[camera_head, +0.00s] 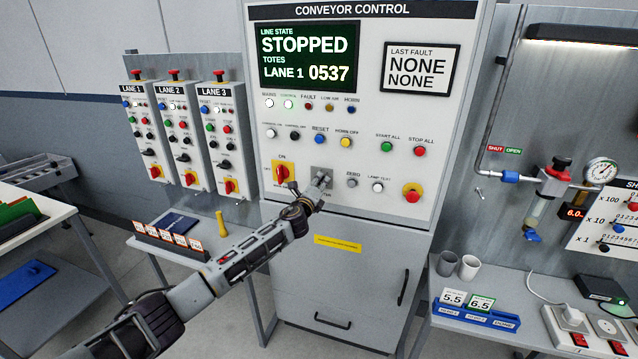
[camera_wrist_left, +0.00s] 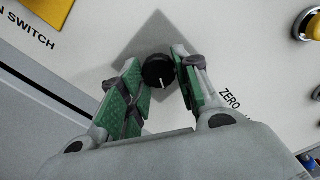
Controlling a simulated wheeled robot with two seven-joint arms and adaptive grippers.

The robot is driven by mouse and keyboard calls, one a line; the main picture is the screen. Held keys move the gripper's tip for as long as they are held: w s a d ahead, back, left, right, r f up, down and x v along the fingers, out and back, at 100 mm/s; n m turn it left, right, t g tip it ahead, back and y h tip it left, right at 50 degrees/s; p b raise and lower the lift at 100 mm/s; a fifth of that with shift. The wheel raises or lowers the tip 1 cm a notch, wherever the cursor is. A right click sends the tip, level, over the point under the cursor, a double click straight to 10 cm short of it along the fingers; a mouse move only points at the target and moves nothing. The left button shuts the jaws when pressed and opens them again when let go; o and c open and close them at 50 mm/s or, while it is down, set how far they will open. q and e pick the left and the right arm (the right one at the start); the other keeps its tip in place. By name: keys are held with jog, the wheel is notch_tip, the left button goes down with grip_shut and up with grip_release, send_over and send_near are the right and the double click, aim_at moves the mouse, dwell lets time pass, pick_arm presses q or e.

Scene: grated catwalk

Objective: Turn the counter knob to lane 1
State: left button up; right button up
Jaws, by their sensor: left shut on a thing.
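The counter knob (camera_wrist_left: 157,72) is small, round and black with a white pointer line, on a grey square plate on the conveyor control panel (camera_head: 460,60). The pointer line points toward the gripper's palm, slightly right. The display (camera_head: 305,57) reads STOPPED, TOTES, LANE 1 0537. My right gripper is not in view.
A red switch on a yellow plate (camera_head: 283,173) is just left of the knob. The zero button (camera_head: 351,183), lamp test button (camera_head: 377,187) and a red emergency button (camera_head: 412,193) are to its right. Side tables stand on both sides of the cabinet.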

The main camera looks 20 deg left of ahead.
pick_arm(q)
jog(key=shift+f, duration=0.1)
dwell(0.3)
jog(key=o, duration=1)
jog(key=s, duration=1.2)
jog(key=shift+a, duration=0.15)
dwell(0.3)
